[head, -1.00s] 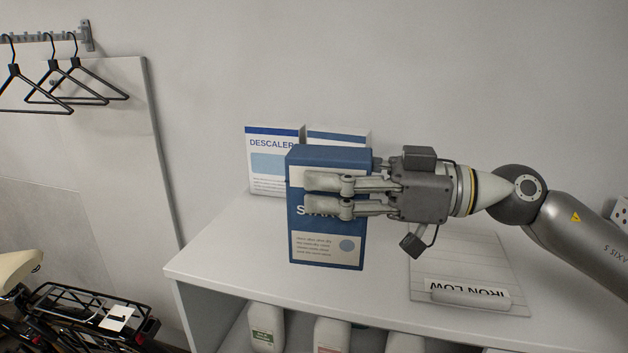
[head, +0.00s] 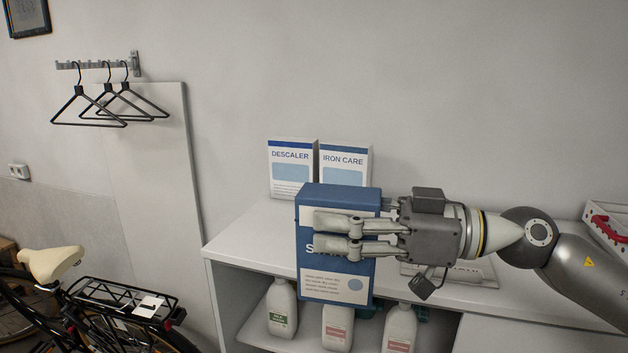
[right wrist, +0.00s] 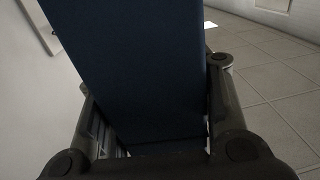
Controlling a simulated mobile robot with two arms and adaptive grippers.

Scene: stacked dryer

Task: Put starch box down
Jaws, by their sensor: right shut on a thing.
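The blue starch box (head: 338,199) with white label panels is upright in my right gripper (head: 322,232), whose fingers cover most of its name. The gripper is shut on it from the right. In the head view the box overlaps the front edge of the white shelf top (head: 237,237); it appears held in front of that edge, though the gap is hard to judge. In the right wrist view the blue box (right wrist: 130,60) fills the space between the fingers. My left gripper is not in view.
A descaler box (head: 291,184) and an iron care box (head: 345,184) stand at the back of the shelf top. The top's left part is clear. Several white bottles (head: 282,308) stand below. A bicycle (head: 120,305) is at lower left. A tray with a red item (head: 606,228) is at right.

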